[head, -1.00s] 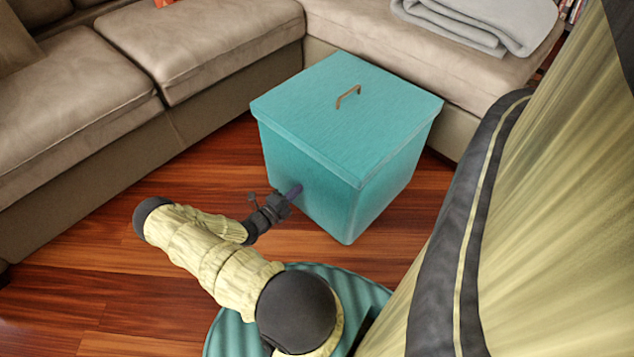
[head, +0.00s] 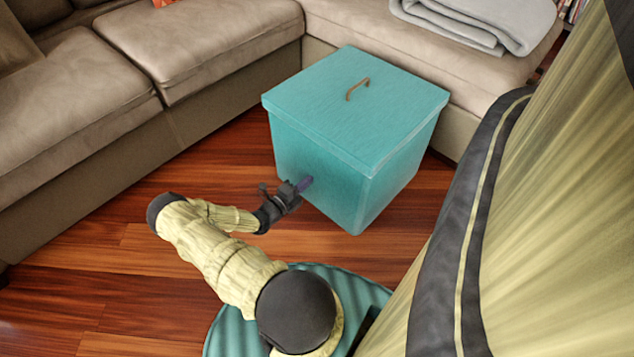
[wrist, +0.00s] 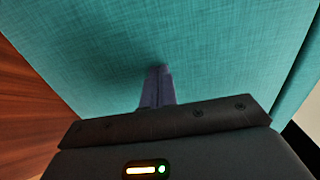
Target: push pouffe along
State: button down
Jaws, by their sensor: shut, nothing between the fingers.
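The pouffe (head: 345,115) is a teal fabric box with a flat lid and a small brown handle on top. It stands upright on the wooden floor, in the corner of the sofa. My gripper (head: 306,184) is shut and empty, its purple fingertips at the lower part of the pouffe's near left face. In the wrist view the shut fingers (wrist: 158,85) point at the teal fabric (wrist: 165,35) and appear to touch it; exact contact is hard to tell.
A beige sofa (head: 200,45) runs along the left and behind the pouffe, with a folded grey blanket (head: 480,25) on its right part. Only a narrow gap separates the pouffe from the sofa behind. Wooden floor (head: 130,250) is clear at the left front.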

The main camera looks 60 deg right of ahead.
jog(key=shift+x, duration=2.65)
jog(key=shift+w+a+r+p, duration=0.25)
jog(key=shift+a+r+p, duration=0.15)
jog(key=shift+a, duration=0.65)
jog(key=shift+w+a+r+p, duration=0.25)
jog(key=shift+a+p, duration=0.15)
jog(key=shift+a, duration=0.6)
jog(key=shift+w+a+r+p, duration=0.2)
jog(key=shift+a+r+p, duration=0.2)
jog(key=shift+a, duration=0.65)
